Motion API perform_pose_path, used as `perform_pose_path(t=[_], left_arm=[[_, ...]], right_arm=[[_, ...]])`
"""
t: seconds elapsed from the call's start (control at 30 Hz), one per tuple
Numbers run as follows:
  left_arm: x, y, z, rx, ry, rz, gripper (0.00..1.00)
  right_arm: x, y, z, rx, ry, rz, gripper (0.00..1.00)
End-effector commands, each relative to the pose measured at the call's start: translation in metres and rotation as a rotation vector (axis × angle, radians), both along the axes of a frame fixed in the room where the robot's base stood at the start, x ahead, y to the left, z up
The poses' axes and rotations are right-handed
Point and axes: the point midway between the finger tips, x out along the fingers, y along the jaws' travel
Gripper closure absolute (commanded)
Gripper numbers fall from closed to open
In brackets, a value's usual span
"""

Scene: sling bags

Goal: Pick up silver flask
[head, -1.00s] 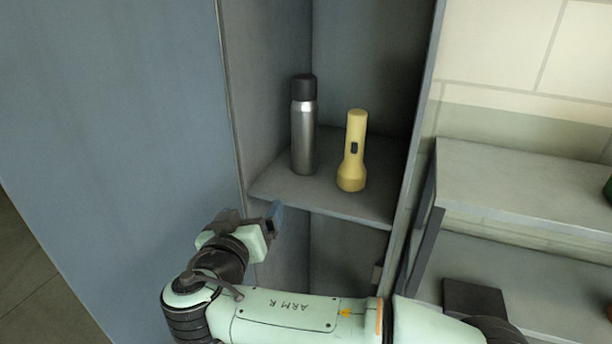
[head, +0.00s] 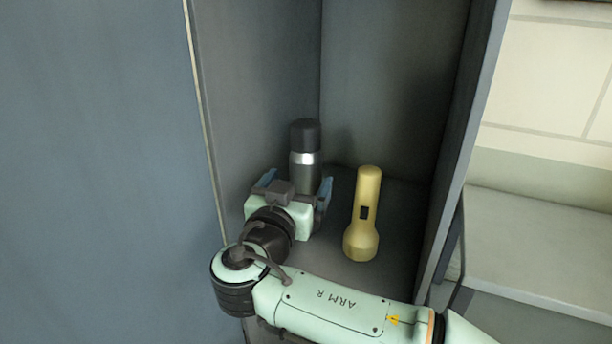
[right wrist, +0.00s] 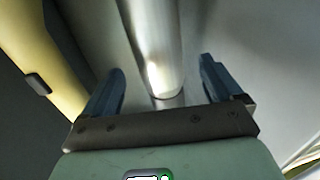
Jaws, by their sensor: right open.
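The silver flask (head: 305,172) with a black cap stands upright in the cabinet compartment, towards its left back. My right gripper (head: 298,184) is in front of it, open, and hides its lower part in the head view. In the right wrist view the flask (right wrist: 153,45) lies between the lines of the two blue fingers (right wrist: 160,85), with a gap on each side. I cannot tell how far its body reaches between the fingertips. My left gripper is not in view.
A yellow flashlight (head: 362,215) stands upright just right of my right gripper; it also shows at the left of the right wrist view (right wrist: 40,55). The compartment's side walls (head: 235,100) are close on both sides. A grey shelf (head: 535,235) is outside at right.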

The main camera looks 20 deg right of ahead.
Motion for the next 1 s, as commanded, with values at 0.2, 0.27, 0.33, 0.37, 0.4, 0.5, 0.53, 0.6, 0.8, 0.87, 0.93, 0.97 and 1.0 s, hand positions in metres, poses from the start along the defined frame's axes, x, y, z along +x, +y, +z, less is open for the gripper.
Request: perform_pose_path(t=[0.2, 0.27, 0.33, 0.37, 0.4, 0.5, 0.53, 0.6, 0.8, 0.87, 0.93, 0.97, 1.0], left_arm=[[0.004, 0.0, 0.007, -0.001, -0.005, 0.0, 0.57], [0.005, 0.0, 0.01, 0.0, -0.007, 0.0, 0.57], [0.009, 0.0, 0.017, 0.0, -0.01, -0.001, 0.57], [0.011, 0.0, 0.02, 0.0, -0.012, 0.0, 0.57], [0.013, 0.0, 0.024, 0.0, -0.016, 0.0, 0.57], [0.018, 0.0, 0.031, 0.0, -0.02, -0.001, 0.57], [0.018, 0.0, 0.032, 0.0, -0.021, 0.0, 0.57], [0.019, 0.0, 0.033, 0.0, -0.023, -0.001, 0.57], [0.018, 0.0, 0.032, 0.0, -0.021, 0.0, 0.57], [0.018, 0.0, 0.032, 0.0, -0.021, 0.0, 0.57], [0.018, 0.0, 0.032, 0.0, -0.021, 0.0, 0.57], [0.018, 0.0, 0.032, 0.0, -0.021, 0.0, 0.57], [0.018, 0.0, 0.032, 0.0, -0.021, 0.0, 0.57]], right_arm=[[0.014, -0.011, 0.0, -0.001, 0.001, -0.001, 0.07], [0.018, -0.015, 0.001, -0.001, 0.0, -0.001, 0.07], [0.026, -0.023, 0.001, -0.003, 0.001, -0.003, 0.07], [0.03, -0.026, 0.001, -0.003, 0.001, -0.003, 0.07], [0.035, -0.03, 0.001, -0.002, 0.0, -0.003, 0.07], [0.045, -0.038, 0.0, -0.001, 0.0, -0.002, 0.07], [0.047, -0.04, 0.0, -0.001, -0.001, -0.001, 0.07], [0.051, -0.043, -0.001, -0.001, -0.001, 0.001, 0.07], [0.052, -0.043, -0.003, 0.0, 0.0, 0.002, 0.07], [0.052, -0.043, -0.004, 0.0, 0.0, 0.002, 0.14], [0.052, -0.043, -0.003, 0.0, 0.0, 0.002, 0.37], [0.051, -0.043, -0.003, 0.0, 0.0, 0.002, 0.46], [0.051, -0.043, -0.003, 0.0, 0.0, 0.002, 0.59]])
